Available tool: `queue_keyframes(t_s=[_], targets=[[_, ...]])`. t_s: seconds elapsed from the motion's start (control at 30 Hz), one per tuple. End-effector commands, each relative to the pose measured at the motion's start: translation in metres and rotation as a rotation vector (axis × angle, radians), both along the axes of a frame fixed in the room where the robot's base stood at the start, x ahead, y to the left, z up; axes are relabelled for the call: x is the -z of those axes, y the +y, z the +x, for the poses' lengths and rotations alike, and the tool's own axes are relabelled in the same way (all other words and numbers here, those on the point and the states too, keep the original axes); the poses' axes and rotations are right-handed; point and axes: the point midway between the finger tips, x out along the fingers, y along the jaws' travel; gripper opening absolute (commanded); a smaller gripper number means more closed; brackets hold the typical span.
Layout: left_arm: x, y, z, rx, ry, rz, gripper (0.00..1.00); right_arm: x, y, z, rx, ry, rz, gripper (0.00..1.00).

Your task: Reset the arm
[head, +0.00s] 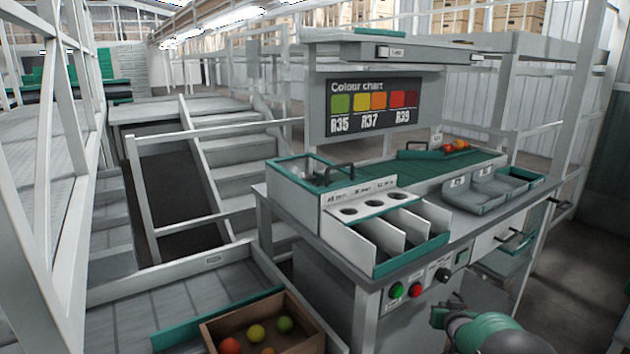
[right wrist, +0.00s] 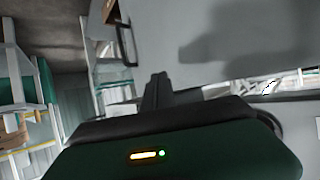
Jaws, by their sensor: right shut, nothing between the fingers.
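My right gripper (head: 452,303) is in the head view at the bottom right, in front of the workbench and below its control buttons. It is dark with a green-and-grey wrist behind it. Its fingers are together with nothing between them. In the right wrist view the closed fingers (right wrist: 158,90) point away from the camera toward a plain grey surface. My left gripper does not show in either view.
The grey workbench (head: 400,262) has a sorting unit (head: 345,213), grey trays (head: 475,196) and an open drawer (head: 503,262). A wooden crate (head: 215,336) with tomatoes is at the bottom left. Stairs and white rails stand behind. Floor at the right is clear.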

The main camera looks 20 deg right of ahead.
Motion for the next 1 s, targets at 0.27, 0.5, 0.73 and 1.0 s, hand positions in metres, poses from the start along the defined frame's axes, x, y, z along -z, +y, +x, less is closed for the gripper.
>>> queue_keyframes(t_s=[0.27, 0.5, 0.73, 1.0], targets=[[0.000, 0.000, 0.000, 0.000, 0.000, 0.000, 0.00, 0.029, 0.220, -0.109, -0.201, 0.431, 0.152, 0.00], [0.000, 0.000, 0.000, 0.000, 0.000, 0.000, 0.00, 0.048, 0.317, -0.221, -0.369, 0.698, 0.193, 0.00], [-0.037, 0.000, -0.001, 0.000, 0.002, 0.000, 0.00, 0.019, 0.354, -0.291, -0.466, 0.846, 0.202, 0.00], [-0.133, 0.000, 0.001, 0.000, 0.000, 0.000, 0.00, -0.076, 0.353, -0.290, -0.462, 0.844, 0.203, 0.00]])
